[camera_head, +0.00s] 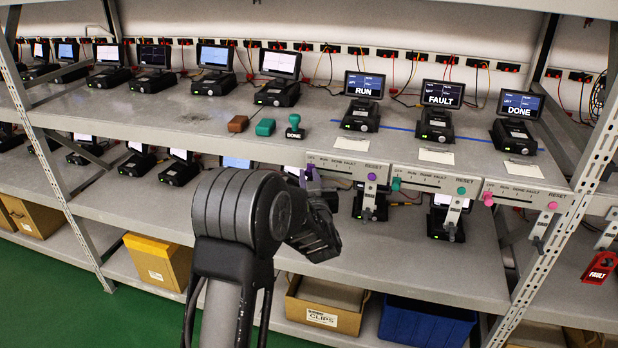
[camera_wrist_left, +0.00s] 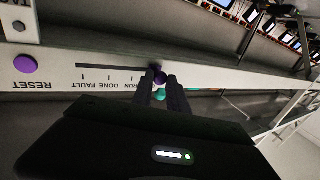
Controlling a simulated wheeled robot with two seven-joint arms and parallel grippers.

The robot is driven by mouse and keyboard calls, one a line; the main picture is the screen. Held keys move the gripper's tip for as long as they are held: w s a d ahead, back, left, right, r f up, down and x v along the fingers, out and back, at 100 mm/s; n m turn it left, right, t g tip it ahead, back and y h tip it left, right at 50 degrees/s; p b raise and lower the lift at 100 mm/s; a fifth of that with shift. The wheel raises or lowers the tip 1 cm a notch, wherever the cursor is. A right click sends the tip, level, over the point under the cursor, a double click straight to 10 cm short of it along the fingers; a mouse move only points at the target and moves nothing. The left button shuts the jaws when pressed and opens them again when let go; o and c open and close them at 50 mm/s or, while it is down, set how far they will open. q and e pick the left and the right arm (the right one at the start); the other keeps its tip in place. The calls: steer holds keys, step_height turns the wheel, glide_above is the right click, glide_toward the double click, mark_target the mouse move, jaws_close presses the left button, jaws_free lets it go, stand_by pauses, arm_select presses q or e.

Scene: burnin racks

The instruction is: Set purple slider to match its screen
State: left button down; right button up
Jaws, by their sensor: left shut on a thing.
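The purple slider knob (camera_head: 309,172) sits at the left end of its light panel (camera_head: 345,168), marked OFF, RUN, DONE, FAULT and RESET. In the left wrist view, upside down, the knob (camera_wrist_left: 159,70) is past the RUN mark on the OFF side. My left gripper (camera_wrist_left: 161,82) is shut on the knob, its dark fingers hiding the OFF label. A round purple button (camera_wrist_left: 25,64) sits by RESET. The screen (camera_head: 364,86) above the purple panel reads RUN. My right gripper is not in view.
Panels with teal (camera_head: 396,184) and pink (camera_head: 488,198) knobs continue to the right, below screens reading FAULT (camera_head: 442,94) and DONE (camera_head: 519,104). A perforated rack post (camera_head: 563,235) stands at the right.

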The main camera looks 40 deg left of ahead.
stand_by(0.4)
arm_select(q)
steer(key=d, duration=0.1)
steer(key=w+d, duration=0.1)
steer(key=d, duration=0.1)
steer(key=shift+d+b, duration=0.2)
steer(key=shift+b, duration=0.2)
steer(key=c, duration=1.3)
jaws_free()
steer(key=shift+c, duration=0.2)
steer(key=shift+a, duration=0.1)
steer(key=b, duration=0.2)
glide_toward(319, 168)
steer(key=v, duration=0.3)
steer(key=shift+s, duration=0.1)
